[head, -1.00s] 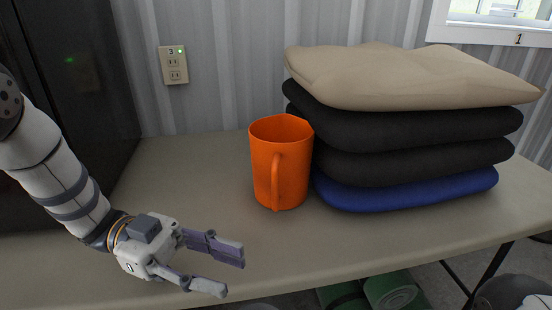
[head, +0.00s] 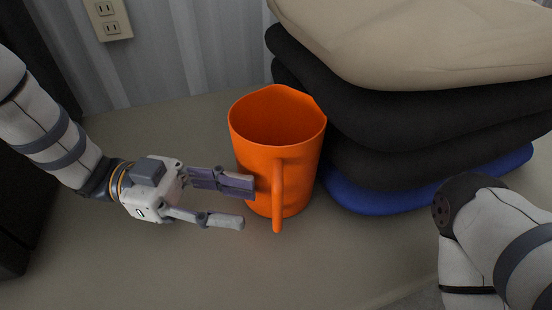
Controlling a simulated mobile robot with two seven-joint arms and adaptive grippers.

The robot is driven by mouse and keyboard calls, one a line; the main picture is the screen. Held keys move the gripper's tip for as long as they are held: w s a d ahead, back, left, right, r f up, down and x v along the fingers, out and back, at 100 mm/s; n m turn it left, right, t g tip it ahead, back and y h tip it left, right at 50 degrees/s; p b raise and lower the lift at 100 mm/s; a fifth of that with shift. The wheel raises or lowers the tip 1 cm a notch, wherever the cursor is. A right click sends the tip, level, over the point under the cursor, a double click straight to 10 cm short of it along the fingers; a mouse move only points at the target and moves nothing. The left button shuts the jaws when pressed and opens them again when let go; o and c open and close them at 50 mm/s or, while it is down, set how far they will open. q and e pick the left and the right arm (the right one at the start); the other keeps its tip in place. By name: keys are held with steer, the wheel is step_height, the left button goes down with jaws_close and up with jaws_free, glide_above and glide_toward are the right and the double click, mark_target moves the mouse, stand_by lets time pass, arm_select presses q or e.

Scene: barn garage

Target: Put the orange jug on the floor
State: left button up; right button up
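The orange jug (head: 262,125) stands upright on the beige table (head: 200,260), its handle (head: 278,195) facing me. My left gripper (head: 248,204) is at the jug's left, its fingers open and pointing right toward the handle. The upper finger overlaps the jug's left side in the picture; I cannot tell whether it touches. Nothing is between the fingers. My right arm (head: 495,240) shows at the lower right, but its gripper is out of view. The floor is barely visible.
A stack of folded cushions, beige (head: 420,45), black (head: 400,110) and blue (head: 370,195), stands close against the jug's right. A wall outlet (head: 110,18) is at the back left. A dark cabinet (head: 25,215) stands at the left. The table front is clear.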

mark_target(277, 230)
arm_select(q)
steer(key=d, duration=0.2)
steer(key=s+d, duration=0.1)
steer(key=d, duration=0.3)
steer(key=shift+s+d+f+p, duration=0.1)
steer(key=shift+s+d+p, duration=0.15)
steer(key=shift+p, duration=0.05)
steer(key=shift+c, duration=0.6)
jaws_close()
